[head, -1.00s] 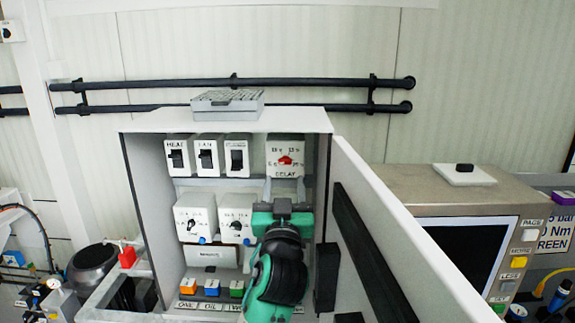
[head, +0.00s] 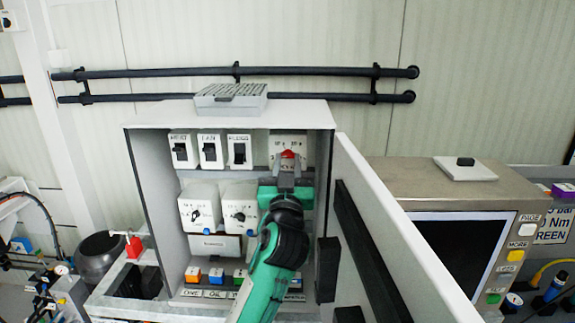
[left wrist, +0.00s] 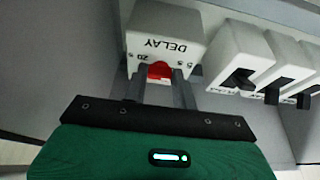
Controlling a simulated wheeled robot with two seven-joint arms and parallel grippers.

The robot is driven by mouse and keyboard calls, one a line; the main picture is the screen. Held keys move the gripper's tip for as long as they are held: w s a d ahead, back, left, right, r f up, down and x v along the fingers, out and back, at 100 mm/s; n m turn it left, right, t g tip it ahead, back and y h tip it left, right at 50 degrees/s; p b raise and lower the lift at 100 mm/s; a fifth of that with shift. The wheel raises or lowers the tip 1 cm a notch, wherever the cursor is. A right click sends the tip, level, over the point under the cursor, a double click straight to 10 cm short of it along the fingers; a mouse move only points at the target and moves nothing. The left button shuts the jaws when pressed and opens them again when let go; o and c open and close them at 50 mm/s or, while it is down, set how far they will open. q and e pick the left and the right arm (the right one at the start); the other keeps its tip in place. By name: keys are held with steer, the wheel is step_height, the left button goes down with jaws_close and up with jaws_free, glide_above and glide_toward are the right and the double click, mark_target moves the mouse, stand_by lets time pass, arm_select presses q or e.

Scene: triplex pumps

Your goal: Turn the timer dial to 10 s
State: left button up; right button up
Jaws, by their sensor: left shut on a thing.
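The timer dial is a red knob (head: 289,154) on a white box marked DELAY (head: 275,146) at the top right inside the open cabinet. It also shows in the left wrist view as a red knob (left wrist: 160,71) under the DELAY lettering on its box (left wrist: 166,27). My left gripper (head: 289,162) reaches up to it, and its two fingers (left wrist: 160,76) are shut on the red knob, one on each side. The fingers hide part of the scale, and I cannot read which mark the knob points to. My right gripper is not in view.
Three black rocker switches (head: 211,152) sit left of the DELAY box. Two white dial boxes (head: 239,211) are below them, with coloured buttons (head: 213,276) at the bottom. The open cabinet door (head: 395,235) stands close on the right. A monitor (head: 450,250) is beyond it.

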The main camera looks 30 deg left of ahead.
arm_select(q)
steer(key=shift+m+h+p, duration=0.45)
steer(key=shift+m+h, duration=0.15)
steer(key=shift+m, duration=0.2)
steer(key=m+h+p, duration=0.1)
steer(key=m, duration=0.1)
steer(key=m+h+p, duration=0.1)
steer(key=m+p, duration=0.1)
steer(key=m+t+h+p, duration=0.1)
steer(key=m, duration=0.2)
steer(key=shift+s+a+r, duration=0.2)
steer(key=shift+a+r, duration=0.05)
steer(key=shift+r, duration=0.1)
steer(key=m+h+p, duration=0.2)
steer(key=m, duration=0.1)
steer(key=shift+a+m, duration=0.1)
steer(key=shift+m, duration=0.2)
steer(key=shift+s+m+h, duration=0.1)
steer(key=shift+m+h, duration=0.7)
steer(key=shift+m, duration=1.1)
steer(key=shift+a, duration=0.1)
